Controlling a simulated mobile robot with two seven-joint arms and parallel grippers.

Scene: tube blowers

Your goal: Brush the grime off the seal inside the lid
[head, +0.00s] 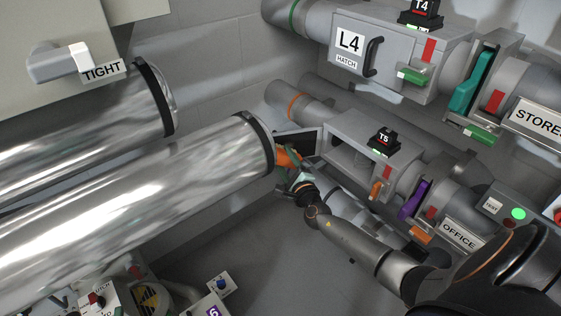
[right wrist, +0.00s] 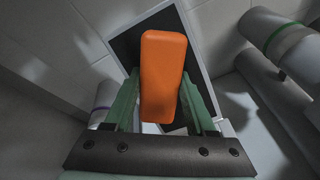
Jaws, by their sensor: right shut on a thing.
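My right gripper (head: 293,180) is shut on an orange block-shaped thing (head: 289,158), which looks like the brush. In the right wrist view the orange brush (right wrist: 162,72) stands between the two green fingers (right wrist: 160,108); its bristles are not visible. Beyond it is the open lid (right wrist: 197,60), a light frame around a dark inner face (right wrist: 128,45). The brush overlaps this face in the picture; I cannot tell whether they touch. In the head view the lid (head: 304,142) stands at the left end of the T5 box (head: 345,140). Grime cannot be made out. My left gripper is not in view.
Two shiny large tubes (head: 140,205) fill the left, one ending close to the lid. The L4 hatch box (head: 385,55) is above right. Purple (head: 413,200) and teal (head: 472,82) slide plates sit on the right. Floor (head: 285,265) below is partly clear.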

